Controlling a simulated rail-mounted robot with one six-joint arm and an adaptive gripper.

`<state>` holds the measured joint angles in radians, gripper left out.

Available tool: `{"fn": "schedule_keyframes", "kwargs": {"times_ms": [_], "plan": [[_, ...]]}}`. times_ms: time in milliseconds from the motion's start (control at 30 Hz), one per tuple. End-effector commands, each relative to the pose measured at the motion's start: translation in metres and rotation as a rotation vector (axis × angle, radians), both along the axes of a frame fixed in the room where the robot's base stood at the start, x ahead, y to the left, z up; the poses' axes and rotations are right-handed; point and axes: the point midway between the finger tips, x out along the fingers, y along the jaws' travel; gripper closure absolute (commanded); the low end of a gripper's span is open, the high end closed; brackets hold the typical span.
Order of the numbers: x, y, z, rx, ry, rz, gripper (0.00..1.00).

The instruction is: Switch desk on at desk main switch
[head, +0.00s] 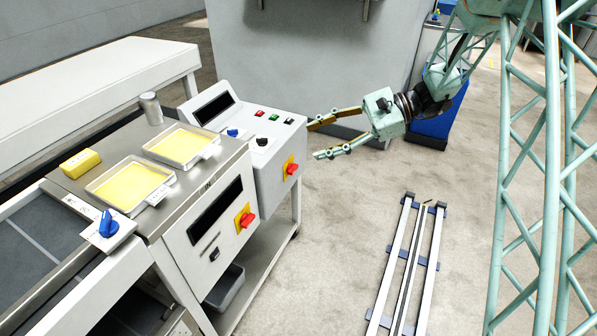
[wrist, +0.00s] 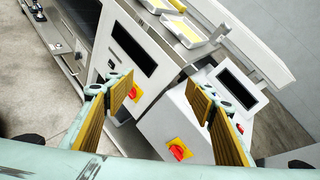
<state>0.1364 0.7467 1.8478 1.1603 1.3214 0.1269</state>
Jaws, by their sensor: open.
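The control desk (head: 262,150) is a light grey box with a sloped dark display and several small buttons on top. On its front face sits a red rotary switch on a yellow plate (head: 291,169); it also shows in the wrist view (wrist: 178,151), low between the fingers. A similar red switch (head: 246,219) is on the neighbouring cabinet and shows in the wrist view (wrist: 131,91) beside the left finger. My gripper (head: 316,140) is open and empty, right of the desk and apart from both switches. The desk switch's setting is too small to read.
Yellow-filled trays (head: 180,147), a metal can (head: 151,108) and a blue knob (head: 108,224) are on the machine to the left. A rail frame (head: 405,268) lies on the floor. A blue bin (head: 436,122) stands behind my arm. Floor before the desk is clear.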

Motion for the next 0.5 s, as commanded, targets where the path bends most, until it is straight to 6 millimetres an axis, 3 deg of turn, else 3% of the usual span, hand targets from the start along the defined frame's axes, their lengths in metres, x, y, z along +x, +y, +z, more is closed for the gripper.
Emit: {"fn": "schedule_keyframes", "kwargs": {"times_ms": [500], "plan": [[0.066,-0.003,-0.076,0.143,0.116,-0.142,0.50]]}}
